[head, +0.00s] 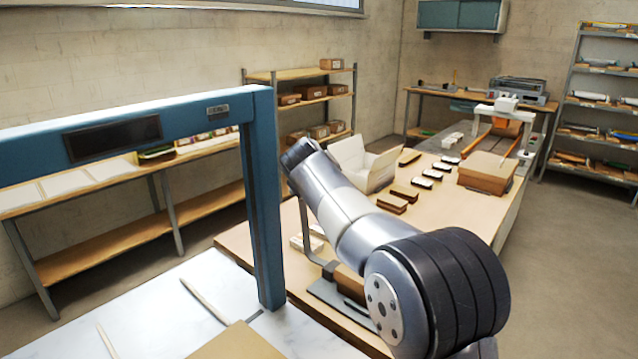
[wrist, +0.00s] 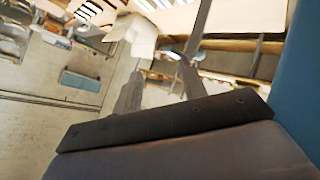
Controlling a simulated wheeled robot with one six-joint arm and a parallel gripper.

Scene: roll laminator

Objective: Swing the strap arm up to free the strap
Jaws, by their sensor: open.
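A blue frame (head: 263,190) with a crossbar and a post stands over a white marbled top at the left in the head view. I cannot make out for certain which part is the strap arm, and no strap is clearly visible. A thin grey bent bar (head: 306,235) rises from a dark base (head: 335,297) on the wooden bench, partly behind my arm. My arm reaches up and left, its end just right of the post. In the wrist view my gripper (wrist: 160,88) is open, its two fingers apart with nothing between them. A blue surface (wrist: 300,75) is close at the right there.
The wooden bench (head: 450,205) carries an open white box (head: 362,163), several small dark blocks and a closed carton (head: 487,173). Shelves (head: 300,75) with boxes stand behind. Sticks and a cardboard sheet (head: 238,343) lie on the white top. The floor at right is clear.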

